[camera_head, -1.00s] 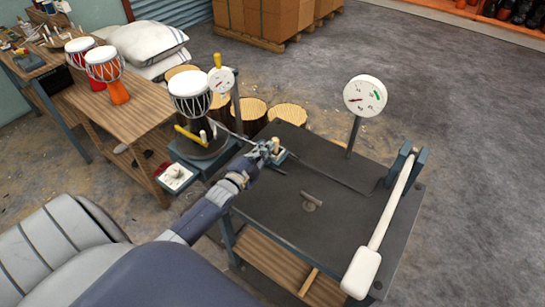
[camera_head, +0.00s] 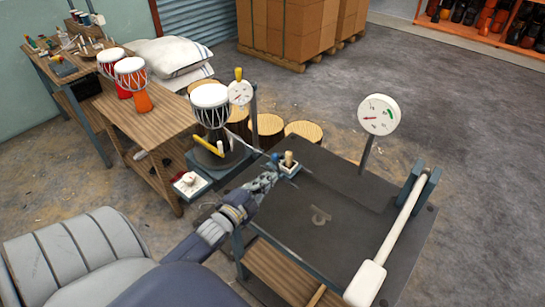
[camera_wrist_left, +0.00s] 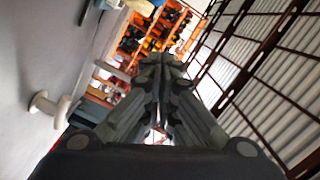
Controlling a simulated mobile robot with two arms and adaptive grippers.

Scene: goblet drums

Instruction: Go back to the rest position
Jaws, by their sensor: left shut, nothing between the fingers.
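My left gripper (camera_head: 266,176) is over the near left edge of the dark work table (camera_head: 345,225), beside a small block with a wooden peg (camera_head: 288,160). In the left wrist view the left gripper (camera_wrist_left: 160,62) has its fingers together with nothing between them. I cannot tell in the head view whether it touches the block. My right gripper is not in view.
A gauge (camera_head: 379,115) stands on a post at the table's back, and a long white lever (camera_head: 388,245) lies along its right side. A white-topped drum (camera_head: 211,104) stands left of the table. Red drums (camera_head: 131,74) stand on a wooden bench (camera_head: 155,122). Open floor lies right.

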